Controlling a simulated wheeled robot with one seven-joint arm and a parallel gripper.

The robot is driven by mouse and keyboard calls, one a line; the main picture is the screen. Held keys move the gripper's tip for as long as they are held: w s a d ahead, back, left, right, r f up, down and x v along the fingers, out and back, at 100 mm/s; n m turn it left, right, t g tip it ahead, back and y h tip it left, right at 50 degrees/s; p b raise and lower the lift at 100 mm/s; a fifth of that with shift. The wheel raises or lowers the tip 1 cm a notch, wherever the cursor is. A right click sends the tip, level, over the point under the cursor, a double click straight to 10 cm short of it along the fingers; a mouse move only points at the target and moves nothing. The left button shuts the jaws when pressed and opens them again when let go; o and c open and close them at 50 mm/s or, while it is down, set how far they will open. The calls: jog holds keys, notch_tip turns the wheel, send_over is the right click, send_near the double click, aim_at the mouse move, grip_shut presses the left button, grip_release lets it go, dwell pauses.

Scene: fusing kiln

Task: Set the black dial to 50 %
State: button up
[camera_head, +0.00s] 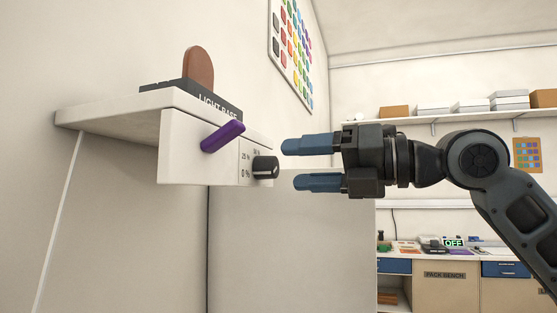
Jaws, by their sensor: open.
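The black dial (265,167) sticks out from the white front panel (185,150) of a wall-mounted unit. Small percent marks are printed beside it; I can make out a "0 %" and a mark above it, but the others are too small or hidden. I cannot tell for sure which mark the dial points to. My gripper (301,164) is to the right of the dial, with its two blue fingers one above the other and pointing left toward it. The fingers are open and empty, with a small visible gap between them and the dial.
A purple lever (223,136) juts out of the same panel, left of the dial. A dark "LIGHT BASE" holder (195,94) with a brown rounded piece (199,68) stands on top. A shelf with boxes (433,108) and a bench (445,285) are far behind on the right.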

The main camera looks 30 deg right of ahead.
aim_at(277, 167)
jog(key=shift+p+x, duration=0.55)
jog(key=shift+x, duration=1.7)
jog(key=c, duration=1)
